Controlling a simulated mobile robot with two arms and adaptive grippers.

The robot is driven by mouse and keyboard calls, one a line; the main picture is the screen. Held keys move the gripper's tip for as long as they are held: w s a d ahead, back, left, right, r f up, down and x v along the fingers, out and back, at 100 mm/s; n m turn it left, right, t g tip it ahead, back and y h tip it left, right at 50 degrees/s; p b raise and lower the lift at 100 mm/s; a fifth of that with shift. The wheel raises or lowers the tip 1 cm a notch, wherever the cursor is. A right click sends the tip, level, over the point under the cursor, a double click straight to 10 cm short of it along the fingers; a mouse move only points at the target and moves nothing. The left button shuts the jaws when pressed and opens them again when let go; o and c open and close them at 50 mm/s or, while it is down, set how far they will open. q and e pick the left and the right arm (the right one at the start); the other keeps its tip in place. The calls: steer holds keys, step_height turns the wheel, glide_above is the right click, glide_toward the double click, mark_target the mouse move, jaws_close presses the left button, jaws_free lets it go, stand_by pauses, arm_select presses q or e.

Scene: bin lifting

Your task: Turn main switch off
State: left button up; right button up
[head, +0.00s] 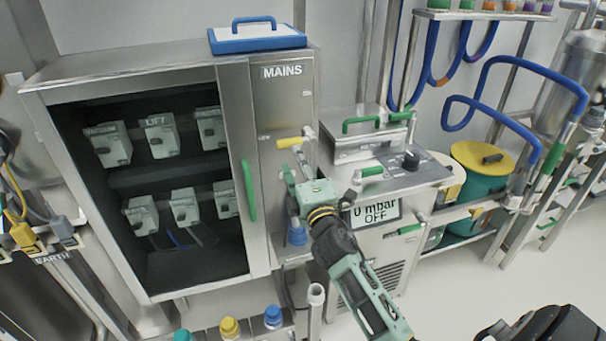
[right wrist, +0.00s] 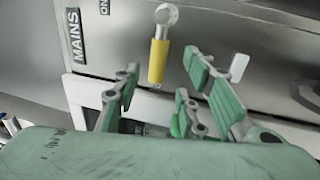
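The main switch is a lever with a yellow handle (head: 290,142) on the steel cabinet front below the MAINS sign (head: 283,71). In the head view its handle points left from a pale pivot. It also shows in the right wrist view (right wrist: 158,62), with an ON label (right wrist: 105,7) near the MAINS sign. My right gripper (head: 294,165) is open and empty just below the handle. In the right wrist view its green fingers (right wrist: 160,82) stand on either side of the handle, with no clear contact. My left gripper is not in view.
The open cabinet (head: 130,75) holds several grey boxes. Its door edge has a green handle (head: 249,190). A blue-handled lid (head: 257,38) lies on top. Right of the switch stands a unit with a display (head: 376,213) reading 0 mbar OFF. Coloured caps (head: 229,327) stand below.

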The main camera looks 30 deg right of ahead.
steer(key=shift+v, duration=2.3)
steer(key=shift+f, duration=0.1)
step_height(320, 180, down, 22)
steer(key=s+a+m+g+y, duration=0.1)
steer(key=a+m+g+y, duration=0.15)
steer(key=g, duration=0.25)
steer(key=s+a+f+m+g, duration=0.2)
steer(key=s+f, duration=0.4)
steer(key=f, duration=0.5)
steer(key=s+a+f+m+g, duration=0.25)
steer(key=s+f, duration=0.35)
steer(key=f, duration=0.6)
steer(key=s+a+f+m+g+y, duration=0.2)
steer(key=s+f+g, duration=0.2)
steer(key=s+f, duration=0.9)
steer(key=s+f+m+g, duration=0.2)
steer(key=s+f, duration=0.2)
steer(key=s, duration=0.8)
steer(key=s+a+f+m+g, duration=0.1)
steer(key=s+f+m+g, duration=0.1)
steer(key=s, duration=1.1)
steer(key=shift+a+f+g, duration=0.35)
steer(key=shift+f+g, duration=0.2)
steer(key=shift+f, duration=0.35)
